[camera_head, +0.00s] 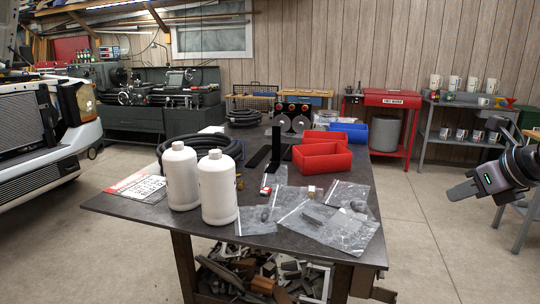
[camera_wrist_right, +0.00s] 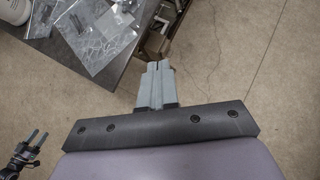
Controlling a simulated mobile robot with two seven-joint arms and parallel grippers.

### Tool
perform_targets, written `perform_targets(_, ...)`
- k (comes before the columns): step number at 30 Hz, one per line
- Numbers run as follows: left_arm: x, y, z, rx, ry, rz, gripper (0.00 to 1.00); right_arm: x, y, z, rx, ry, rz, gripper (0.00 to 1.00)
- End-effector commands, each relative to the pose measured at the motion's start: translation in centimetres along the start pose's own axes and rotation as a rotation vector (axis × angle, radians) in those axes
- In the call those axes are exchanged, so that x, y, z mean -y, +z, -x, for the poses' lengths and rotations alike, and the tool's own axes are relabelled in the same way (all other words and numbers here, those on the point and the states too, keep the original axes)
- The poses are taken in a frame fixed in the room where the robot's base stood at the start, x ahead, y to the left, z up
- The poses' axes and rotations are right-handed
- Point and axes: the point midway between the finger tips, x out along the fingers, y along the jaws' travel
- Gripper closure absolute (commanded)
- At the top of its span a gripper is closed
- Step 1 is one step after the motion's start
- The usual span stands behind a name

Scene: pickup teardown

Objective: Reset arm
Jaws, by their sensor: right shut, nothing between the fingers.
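My right gripper (camera_head: 462,191) is at the right of the head view, out in the open and well apart from the table. In the right wrist view its fingers (camera_wrist_right: 157,72) are together with nothing between them, above the floor beside the table's corner.
A dark table (camera_head: 120,206) holds two white bottles (camera_head: 219,190), red bins (camera_head: 322,160), plastic bags (camera_head: 325,227) and a coiled black hose (camera_head: 195,142). Scrap (camera_head: 265,275) lies below it. A vehicle front (camera_head: 30,130) stands left; shelves (camera_head: 465,130) stand right. Floor (camera_head: 440,255) between is clear.

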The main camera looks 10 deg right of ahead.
Motion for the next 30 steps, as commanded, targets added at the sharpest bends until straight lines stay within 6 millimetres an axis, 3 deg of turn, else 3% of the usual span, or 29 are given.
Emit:
perform_targets(1,0.0,0.0,0.1,0.002,0.0,0.0,0.41,-0.9,-0.3,-0.8,-0.003,0.036,-0.006,1.0)
perform_targets(3,-0.1,0.0,0.3,0.007,0.001,0.001,0.41,-4.7,-1.1,-3.3,0.001,0.184,-0.048,1.0)
perform_targets(8,-0.1,-0.5,0.6,0.004,0.001,0.001,0.41,-13.2,-3.1,-7.1,0.024,0.522,-0.224,1.0)
perform_targets(12,0.1,-1.5,0.8,-0.008,-0.001,-0.001,0.41,-20.0,-5.0,-8.9,0.047,0.81,-0.511,1.0)
perform_targets(15,0.1,-1.8,1.0,-0.007,-0.001,-0.001,0.41,-23.3,-6.2,-9.5,0.065,0.969,-0.792,1.0)
perform_targets(20,0.1,-2.3,1.4,-0.006,-0.001,-0.001,0.41,-25.4,-9.0,-11.1,0.082,1.089,-1.323,1.0)
perform_targets(23,0.0,-2.5,1.7,-0.004,-0.001,0.0,0.41,-25.5,-12.2,-12.6,0.078,1.068,-1.688,1.0)
perform_targets(26,0.0,-2.7,1.9,-0.002,0.0,0.0,0.41,-25.4,-16.7,-14.2,0.063,0.968,-2.06,1.0)
perform_targets(30,0.0,-3.1,2.3,-0.001,0.0,0.0,0.41,-26.1,-24.9,-15.6,0.013,0.716,-2.541,1.0)
